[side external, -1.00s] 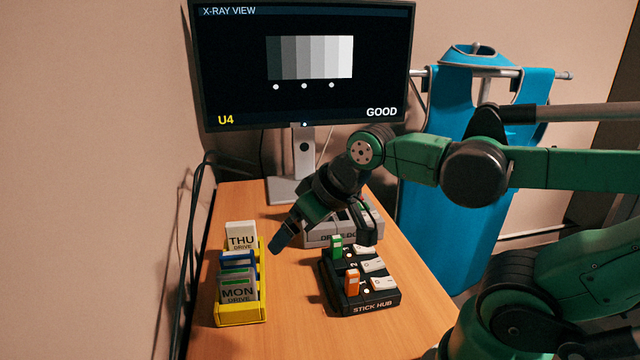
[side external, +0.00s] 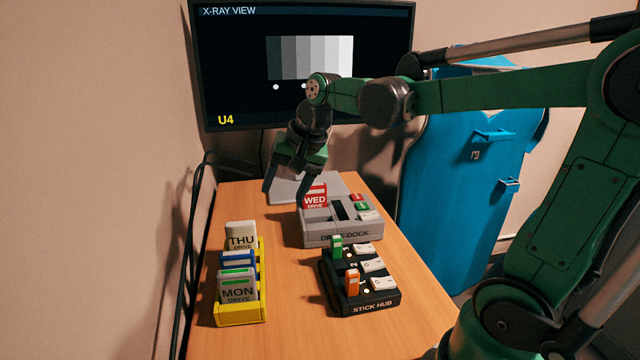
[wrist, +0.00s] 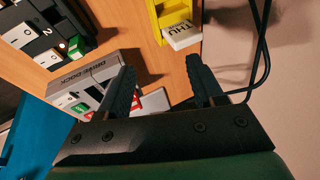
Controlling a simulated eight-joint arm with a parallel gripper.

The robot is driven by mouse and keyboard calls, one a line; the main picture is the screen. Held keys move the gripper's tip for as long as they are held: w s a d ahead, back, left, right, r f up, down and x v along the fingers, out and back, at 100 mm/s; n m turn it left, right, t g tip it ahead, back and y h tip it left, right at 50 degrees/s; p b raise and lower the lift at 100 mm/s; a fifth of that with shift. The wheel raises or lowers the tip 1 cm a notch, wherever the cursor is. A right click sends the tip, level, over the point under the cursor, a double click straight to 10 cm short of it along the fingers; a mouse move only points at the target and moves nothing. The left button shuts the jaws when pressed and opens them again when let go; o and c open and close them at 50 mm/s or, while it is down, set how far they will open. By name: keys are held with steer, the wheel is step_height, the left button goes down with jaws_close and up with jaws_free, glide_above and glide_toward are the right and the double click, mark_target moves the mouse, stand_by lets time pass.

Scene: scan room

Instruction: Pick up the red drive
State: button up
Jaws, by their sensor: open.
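The red drive (side external: 315,196), labelled WED, stands upright in the left part of the grey drive dock (side external: 338,238). My gripper (side external: 286,188) is open, pointing down just left of the red drive, with one finger close to or overlapping it in the side view. In the wrist view, my gripper (wrist: 162,68) has its fingers apart with nothing between them. The red drive (wrist: 156,100) shows partly behind the left finger there. I cannot tell whether the finger touches it.
A yellow rack (side external: 240,314) holds the THU, MON and a blue drive at the front left. A black stick hub (side external: 350,305) with several sticks stands in front of the dock. The monitor (side external: 230,70) is behind my gripper. The table between rack and dock is clear.

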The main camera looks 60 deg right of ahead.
mark_target(316, 185)
steer(key=w+d+f+m+y, duration=0.1)
steer(key=w+d+f+m, duration=0.1)
steer(key=d+m, duration=0.3)
steer(key=w+d+f+m+g+y, duration=0.1)
steer(key=w+d+f+m, duration=0.1)
steer(key=d+m, duration=0.4)
steer(key=w+d+f+m, duration=0.2)
steer(key=d+m, duration=0.3)
steer(key=d, duration=0.2)
steer(key=shift+w+d+f+m+g+y, duration=0.15)
steer(key=shift+d+f+m+g+y, duration=0.15)
steer(key=shift+d+f+g+y, duration=0.1)
steer(key=shift+d+f+m, duration=0.15)
steer(key=shift+f+m, duration=0.1)
steer(key=shift+m, duration=0.05)
steer(key=shift+f, duration=0.3)
steer(key=x, duration=0.5)
jaws_close()
